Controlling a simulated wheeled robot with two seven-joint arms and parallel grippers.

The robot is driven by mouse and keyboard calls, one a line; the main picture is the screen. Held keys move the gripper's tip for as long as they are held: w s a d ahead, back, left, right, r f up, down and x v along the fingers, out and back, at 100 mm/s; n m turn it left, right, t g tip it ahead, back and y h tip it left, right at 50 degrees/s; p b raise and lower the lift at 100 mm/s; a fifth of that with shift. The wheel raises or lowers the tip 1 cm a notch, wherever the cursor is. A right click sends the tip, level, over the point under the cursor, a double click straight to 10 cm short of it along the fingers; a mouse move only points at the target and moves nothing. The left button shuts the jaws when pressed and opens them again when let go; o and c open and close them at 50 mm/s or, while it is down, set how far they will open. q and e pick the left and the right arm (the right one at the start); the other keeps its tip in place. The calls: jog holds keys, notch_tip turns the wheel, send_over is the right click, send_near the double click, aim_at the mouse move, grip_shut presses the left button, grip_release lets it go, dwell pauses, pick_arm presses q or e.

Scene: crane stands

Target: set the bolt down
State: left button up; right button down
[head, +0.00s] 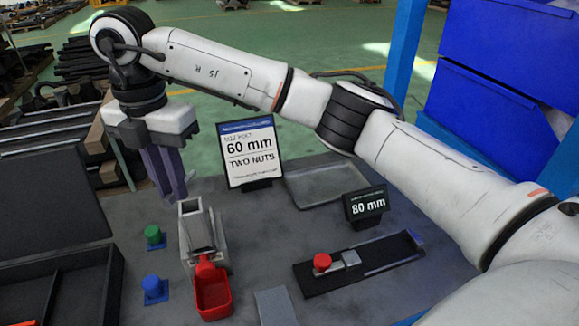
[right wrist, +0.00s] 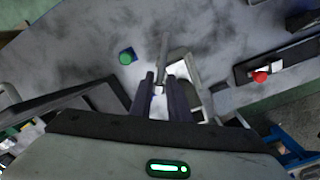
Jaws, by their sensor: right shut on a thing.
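My right gripper (head: 172,192) hangs from the arm at the upper left of the head view, fingers pointing down, above the table and behind the green button. In the right wrist view it is shut on the bolt (right wrist: 164,48), a thin grey rod that sticks out past the fingertips (right wrist: 160,88). The bolt cannot be made out in the head view. A sign (head: 250,143) reads 60 mm and two nuts. My left gripper is not in view.
A grey fixture (head: 192,222) with a red bin (head: 213,298) stands mid-table. Green (head: 153,234) and blue (head: 152,287) buttons are left of it. A black measuring rail (head: 390,254), a small 80 mm display (head: 367,206) and an empty grey tray (head: 318,187) lie to the right.

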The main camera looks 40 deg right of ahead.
jog(key=d+f+b, duration=0.2)
jog(key=d+f, duration=0.1)
jog(key=d, duration=1.4)
jog(key=n, duration=0.2)
send_over(327, 191)
notch_tip(327, 191, down, 7)
jog(key=shift+r+b, duration=0.15)
jog(key=shift+b, duration=0.3)
notch_tip(327, 191, down, 4)
jog(key=shift+f, duration=0.1)
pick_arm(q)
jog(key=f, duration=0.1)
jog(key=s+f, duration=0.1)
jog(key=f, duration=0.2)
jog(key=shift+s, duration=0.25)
pick_arm(e)
jog(key=shift+f, duration=0.15)
jog(key=c, duration=1.7)
grip_release()
jog(key=shift+o, duration=0.2)
